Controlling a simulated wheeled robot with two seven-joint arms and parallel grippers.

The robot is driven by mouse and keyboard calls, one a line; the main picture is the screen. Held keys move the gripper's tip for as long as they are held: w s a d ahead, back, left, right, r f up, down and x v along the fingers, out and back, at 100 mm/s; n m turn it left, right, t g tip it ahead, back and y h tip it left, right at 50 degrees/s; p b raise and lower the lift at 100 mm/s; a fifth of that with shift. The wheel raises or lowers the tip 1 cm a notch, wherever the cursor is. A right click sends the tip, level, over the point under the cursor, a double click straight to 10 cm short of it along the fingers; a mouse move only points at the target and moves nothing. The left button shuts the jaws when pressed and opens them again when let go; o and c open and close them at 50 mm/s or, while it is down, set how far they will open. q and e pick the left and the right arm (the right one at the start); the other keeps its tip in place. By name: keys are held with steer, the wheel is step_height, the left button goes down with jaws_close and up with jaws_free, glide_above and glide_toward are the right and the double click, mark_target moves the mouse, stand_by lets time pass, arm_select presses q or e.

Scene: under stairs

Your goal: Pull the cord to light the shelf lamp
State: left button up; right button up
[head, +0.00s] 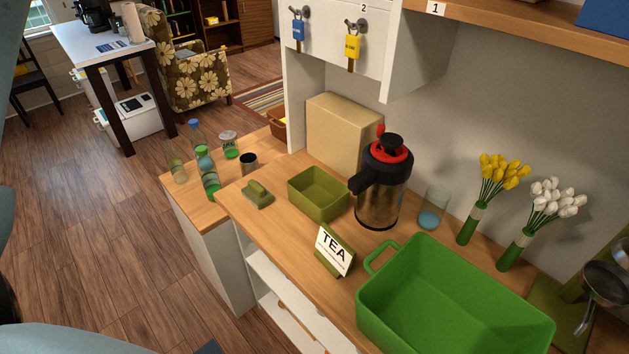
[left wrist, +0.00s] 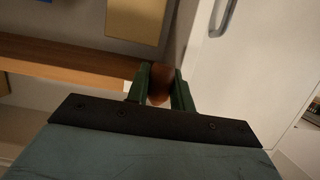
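In the left wrist view, my left gripper (left wrist: 160,90) has two dark green fingers. A rounded reddish-brown knob (left wrist: 160,84) sits between them and fills the gap, so the gripper looks shut on it. Whether a cord runs from the knob is hidden. The lamp does not show in either view. My left gripper is not seen in the head view, and my right gripper shows in neither view.
A wooden shelf (head: 520,22) runs above the counter (head: 285,220). Below it stand a large flask (head: 380,190), a green tub (head: 450,310), an olive bin (head: 318,200), a TEA sign (head: 334,252) and flowers. A white cabinet (head: 335,45) carries hanging padlocks. Open floor lies left.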

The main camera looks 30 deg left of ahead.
arm_select(q)
jaws_close()
